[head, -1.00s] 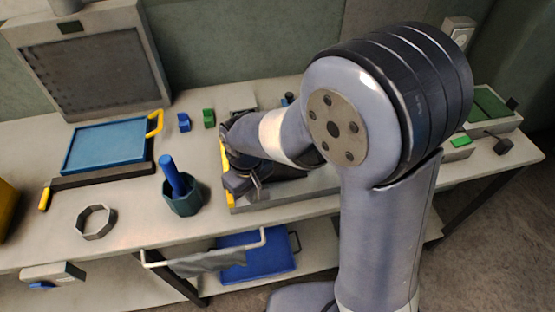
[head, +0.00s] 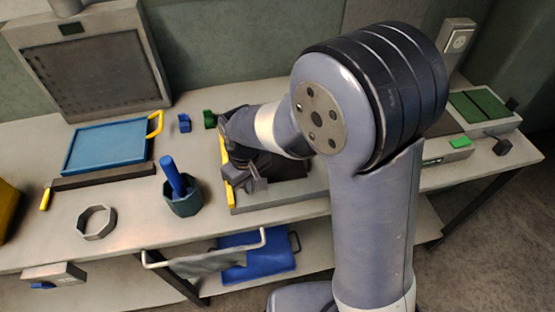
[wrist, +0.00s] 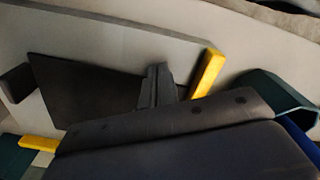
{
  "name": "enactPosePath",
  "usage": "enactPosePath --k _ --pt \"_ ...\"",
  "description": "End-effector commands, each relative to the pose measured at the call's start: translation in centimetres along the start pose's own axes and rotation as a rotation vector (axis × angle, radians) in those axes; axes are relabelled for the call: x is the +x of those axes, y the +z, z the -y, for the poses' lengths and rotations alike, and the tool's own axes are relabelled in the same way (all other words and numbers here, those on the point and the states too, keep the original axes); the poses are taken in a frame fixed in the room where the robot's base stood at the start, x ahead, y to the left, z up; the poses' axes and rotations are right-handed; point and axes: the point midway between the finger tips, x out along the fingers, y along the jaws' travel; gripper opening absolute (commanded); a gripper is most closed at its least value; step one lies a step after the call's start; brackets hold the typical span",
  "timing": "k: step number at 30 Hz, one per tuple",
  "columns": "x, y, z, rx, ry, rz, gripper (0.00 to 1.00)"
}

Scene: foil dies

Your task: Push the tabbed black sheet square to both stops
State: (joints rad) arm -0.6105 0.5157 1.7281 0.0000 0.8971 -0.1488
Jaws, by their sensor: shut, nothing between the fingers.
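The black sheet (wrist: 85,92) lies flat on a pale grey plate (wrist: 120,35) in the wrist view. In the head view the sheet (head: 291,166) is partly covered by my arm. One yellow stop (wrist: 208,73) stands on the plate's right side in the wrist view, and another yellow bar (wrist: 38,143) shows at lower left. My gripper (wrist: 157,85) is shut and empty, its fingertips at the sheet's right end, close to the right yellow bar. I cannot tell whether they touch the sheet. My gripper also shows in the head view (head: 255,183).
A dark teal cup (head: 183,200) with a blue handle stands left of the plate. Further left are an octagonal ring (head: 96,222) and a blue tray (head: 106,146). Small blue (head: 184,123) and green (head: 210,119) blocks stand behind. The bench between ring and cup is clear.

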Motion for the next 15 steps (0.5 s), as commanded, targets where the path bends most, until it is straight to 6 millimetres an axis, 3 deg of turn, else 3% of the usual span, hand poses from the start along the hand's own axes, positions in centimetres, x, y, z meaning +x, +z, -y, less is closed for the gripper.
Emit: enactPosePath --k 15 --pt "0.0 -1.6 -1.0 0.0 0.0 0.0 0.0"
